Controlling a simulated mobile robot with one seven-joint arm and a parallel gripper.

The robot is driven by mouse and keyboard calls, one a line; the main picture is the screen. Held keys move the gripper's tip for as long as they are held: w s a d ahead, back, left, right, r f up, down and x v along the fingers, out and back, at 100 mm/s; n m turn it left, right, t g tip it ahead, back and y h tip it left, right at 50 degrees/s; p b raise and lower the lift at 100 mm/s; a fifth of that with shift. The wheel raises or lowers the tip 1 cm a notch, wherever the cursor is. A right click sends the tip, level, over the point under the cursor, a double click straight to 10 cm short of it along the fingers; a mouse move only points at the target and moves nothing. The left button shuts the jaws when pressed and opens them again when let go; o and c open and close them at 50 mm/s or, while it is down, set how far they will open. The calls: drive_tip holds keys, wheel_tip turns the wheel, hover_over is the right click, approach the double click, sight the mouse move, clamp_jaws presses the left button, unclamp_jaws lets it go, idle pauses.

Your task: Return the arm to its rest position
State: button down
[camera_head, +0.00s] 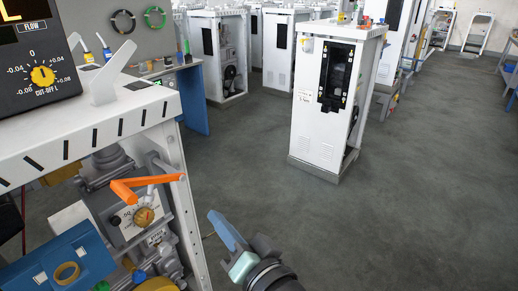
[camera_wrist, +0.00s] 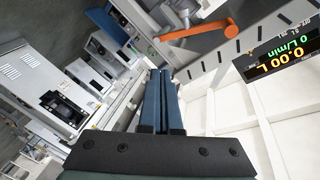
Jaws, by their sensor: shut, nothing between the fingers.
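My gripper (camera_head: 218,219) is low in the middle of the head view, with its long blue fingers pointing up and to the left. It is right of the open dispenser frame (camera_head: 190,222) and apart from it. In the wrist view my gripper (camera_wrist: 161,74) shows two blue fingers lying side by side, shut and empty. The orange lever (camera_head: 128,190) on the dispenser is left of the gripper; it also shows in the wrist view (camera_wrist: 203,30). Most of my arm is outside the head view.
The dispenser fills the left side, with its display (camera_head: 35,55) on top and a blue box (camera_head: 58,265) below. A white cabinet (camera_head: 318,110) stands farther back, with others behind it. The grey floor (camera_head: 420,200) is clear to the right of my gripper.

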wheel_tip(320, 180, up, 14)
drive_tip(key=w+d+n+t+h, duration=0.2)
drive_tip(key=t+h, duration=0.1)
drive_tip(key=t, duration=0.1)
drive_tip(key=s+d+r+t+h+p, duration=0.1)
drive_tip(key=s+r+t+h+p, duration=0.1)
drive_tip(key=r, duration=1)
drive_tip(key=s+d+r+t+h+p, duration=0.2)
drive_tip(key=s+r+t+p, duration=0.2)
drive_tip(key=r, duration=0.8)
drive_tip(key=s+d+r+t+h+p, duration=0.1)
drive_tip(key=s+r+p, duration=0.5)
drive_tip(key=r, duration=0.6)
drive_tip(key=shift+s+d+r+n+t+h, duration=0.2)
drive_tip(key=shift+s+n+t+h, duration=0.15)
drive_tip(key=shift+t+h, duration=0.65)
